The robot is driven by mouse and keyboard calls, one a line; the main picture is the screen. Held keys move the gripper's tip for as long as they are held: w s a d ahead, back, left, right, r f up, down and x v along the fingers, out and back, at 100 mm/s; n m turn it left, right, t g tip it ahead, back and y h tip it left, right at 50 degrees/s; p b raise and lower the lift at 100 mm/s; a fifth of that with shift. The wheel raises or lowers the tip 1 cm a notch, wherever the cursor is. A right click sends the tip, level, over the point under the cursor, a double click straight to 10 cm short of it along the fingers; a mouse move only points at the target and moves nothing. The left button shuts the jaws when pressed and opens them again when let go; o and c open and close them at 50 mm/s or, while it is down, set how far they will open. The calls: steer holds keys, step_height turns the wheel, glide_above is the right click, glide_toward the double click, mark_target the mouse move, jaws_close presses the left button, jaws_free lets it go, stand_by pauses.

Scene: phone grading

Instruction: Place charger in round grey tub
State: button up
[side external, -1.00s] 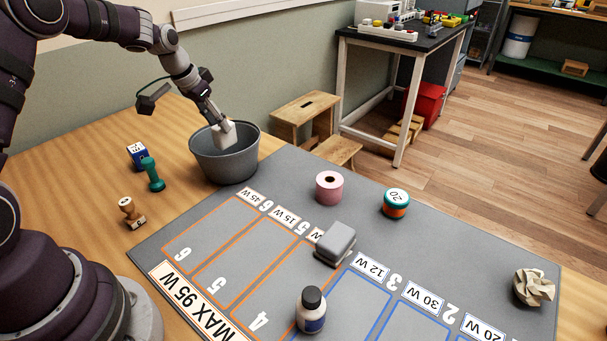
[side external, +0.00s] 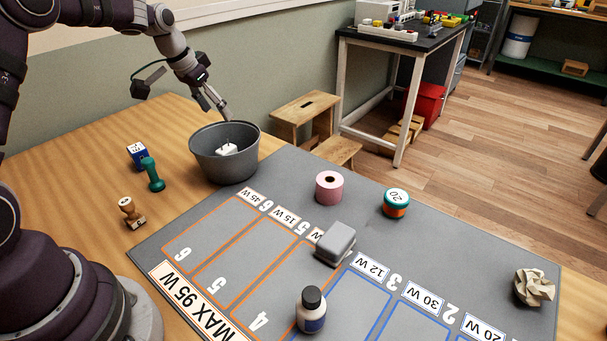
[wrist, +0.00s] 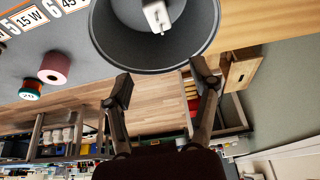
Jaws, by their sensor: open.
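The round grey tub (side external: 224,166) stands on the wooden table by the wall, at the corner of the grey mat. The white charger (side external: 227,149) lies inside the tub, with its prongs showing. In the wrist view the charger (wrist: 157,15) shows inside the tub (wrist: 150,58) at the top of the picture. My gripper (side external: 221,108) is above the tub's far rim, apart from the charger. In the wrist view my gripper (wrist: 158,88) has its two fingers wide apart with nothing between them.
A grey mat (side external: 205,262) with marked lanes holds a pink roll (side external: 329,187), a green-orange round item (side external: 396,203), a grey block (side external: 335,243), a dark-capped bottle (side external: 311,310) and crumpled paper (side external: 534,288). A dice-like cube (side external: 137,156), green piece (side external: 153,174) and wooden stamp (side external: 131,213) stand left of it.

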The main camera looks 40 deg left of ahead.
step_height(320, 180, up, 4)
steer(key=shift+r, duration=0.15)
steer(key=s+d+r, duration=0.6)
steer(key=s+d, duration=0.1)
steer(key=d, duration=0.2)
steer(key=s+d+f, duration=0.1)
steer(key=s+d, duration=0.2)
steer(key=s, duration=0.3)
steer(key=s+d+f+t, duration=0.1)
steer(key=s+d, duration=0.2)
steer(key=s, duration=0.3)
steer(key=shift+d+f, duration=0.15)
steer(key=shift+f, duration=0.15)
